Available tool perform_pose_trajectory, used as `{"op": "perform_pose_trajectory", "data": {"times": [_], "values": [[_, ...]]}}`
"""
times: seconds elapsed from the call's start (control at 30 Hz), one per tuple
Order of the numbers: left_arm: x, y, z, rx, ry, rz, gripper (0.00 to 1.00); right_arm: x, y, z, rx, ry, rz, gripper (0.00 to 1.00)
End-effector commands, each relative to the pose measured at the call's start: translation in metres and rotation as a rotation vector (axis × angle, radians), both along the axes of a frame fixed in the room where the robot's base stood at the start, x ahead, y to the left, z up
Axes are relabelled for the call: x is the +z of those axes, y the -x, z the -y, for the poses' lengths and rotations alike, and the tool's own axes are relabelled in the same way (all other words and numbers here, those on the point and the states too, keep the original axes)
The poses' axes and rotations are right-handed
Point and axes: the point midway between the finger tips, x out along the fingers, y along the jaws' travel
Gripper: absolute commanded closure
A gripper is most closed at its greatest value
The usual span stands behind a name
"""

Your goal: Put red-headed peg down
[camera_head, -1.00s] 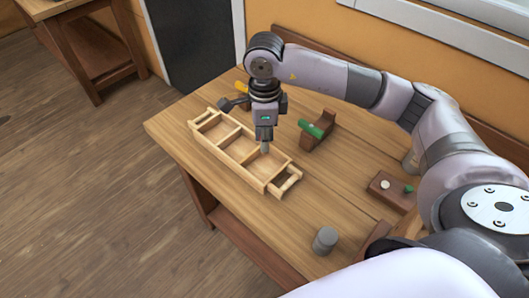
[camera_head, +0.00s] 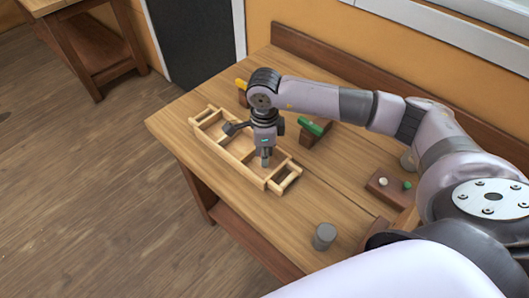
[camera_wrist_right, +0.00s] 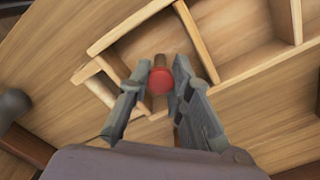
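My right gripper (camera_head: 265,160) points down over the near part of the light wooden divided tray (camera_head: 232,162). In the right wrist view the gripper (camera_wrist_right: 162,70) has its fingers on both sides of the peg's round red head (camera_wrist_right: 160,81) and looks shut on it. A short brown piece of the peg shows beyond the head, over a compartment of the tray (camera_wrist_right: 262,61). I cannot tell whether the peg touches the tray floor. The peg is hidden in the head view. My left gripper is not in view.
A brown block with a green cylinder (camera_head: 311,127) stands behind the tray. A brown block (camera_head: 390,189) with a white and a green knob is at the right. A grey cylinder (camera_head: 324,236) stands near the front edge. Bare tabletop (camera_head: 325,190) lies between them.

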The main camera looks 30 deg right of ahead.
Motion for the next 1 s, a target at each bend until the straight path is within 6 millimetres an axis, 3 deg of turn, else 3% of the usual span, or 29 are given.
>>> {"op": "perform_pose_trajectory", "data": {"times": [0.3, 0.7, 0.87, 1.0], "values": [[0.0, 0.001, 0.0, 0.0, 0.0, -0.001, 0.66, 0.0, 0.0, 0.0, -0.001, 0.001, 0.0, 0.61], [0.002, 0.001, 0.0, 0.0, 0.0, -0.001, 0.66, 0.007, -0.001, 0.0, 0.0, 0.0, 0.002, 0.61], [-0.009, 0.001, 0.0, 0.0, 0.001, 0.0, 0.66, 0.033, -0.001, 0.0, 0.001, -0.001, 0.006, 0.61], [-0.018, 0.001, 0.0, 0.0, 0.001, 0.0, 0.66, 0.065, -0.001, 0.0, 0.0, -0.001, 0.006, 0.61]]}}
